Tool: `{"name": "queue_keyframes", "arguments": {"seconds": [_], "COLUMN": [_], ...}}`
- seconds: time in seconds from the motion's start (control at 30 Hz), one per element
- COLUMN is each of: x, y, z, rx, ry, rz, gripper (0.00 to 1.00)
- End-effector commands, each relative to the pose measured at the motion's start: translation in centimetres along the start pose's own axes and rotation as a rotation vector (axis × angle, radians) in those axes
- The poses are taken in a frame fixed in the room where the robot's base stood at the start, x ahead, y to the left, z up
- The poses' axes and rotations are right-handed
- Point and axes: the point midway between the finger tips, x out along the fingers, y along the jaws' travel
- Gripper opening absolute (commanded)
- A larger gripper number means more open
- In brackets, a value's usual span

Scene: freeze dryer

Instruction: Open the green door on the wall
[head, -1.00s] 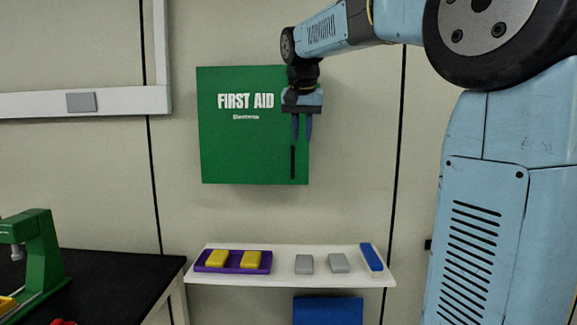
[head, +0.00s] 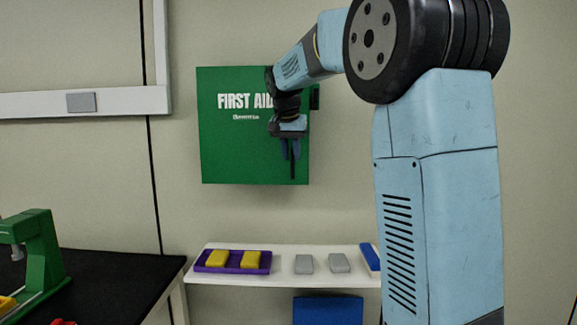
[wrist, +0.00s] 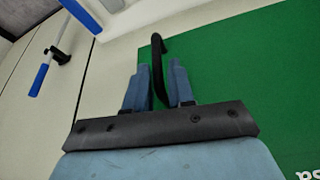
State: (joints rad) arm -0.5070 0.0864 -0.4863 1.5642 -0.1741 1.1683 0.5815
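The green door (head: 225,150) is the front of the first aid cabinet on the wall, with white "FIRST AID" lettering. It looks shut. It also fills the right of the wrist view (wrist: 240,80). Its black upright bar handle (head: 292,169) is near the lower right edge of the door. My gripper (head: 291,157) points down in front of the handle and hides its upper part. In the wrist view the handle (wrist: 157,60) runs between the two blue fingers of my gripper (wrist: 159,68). The fingers are apart, with narrow gaps beside the handle; I see no clear grip.
Below the cabinet is a white shelf (head: 225,277) with a purple tray (head: 234,268) of yellow blocks, grey blocks (head: 304,264) and a blue item (head: 370,257). A black bench (head: 105,280) with a green device (head: 42,255) stands at the left. Wall beside the cabinet is clear.

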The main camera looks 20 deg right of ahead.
Motion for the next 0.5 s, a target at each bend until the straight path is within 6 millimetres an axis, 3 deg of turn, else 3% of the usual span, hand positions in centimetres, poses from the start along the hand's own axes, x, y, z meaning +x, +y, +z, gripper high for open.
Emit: {"name": "queue_keyframes", "arguments": {"seconds": [0.2, 0.5], "x": [3.1, 4.5], "y": [0.0, 0.0], "z": [0.0, 0.0], "rx": [0.0, 0.0], "ry": [-0.001, 0.0], "rz": [0.001, 0.0], "gripper": [0.23, 0.23]}}
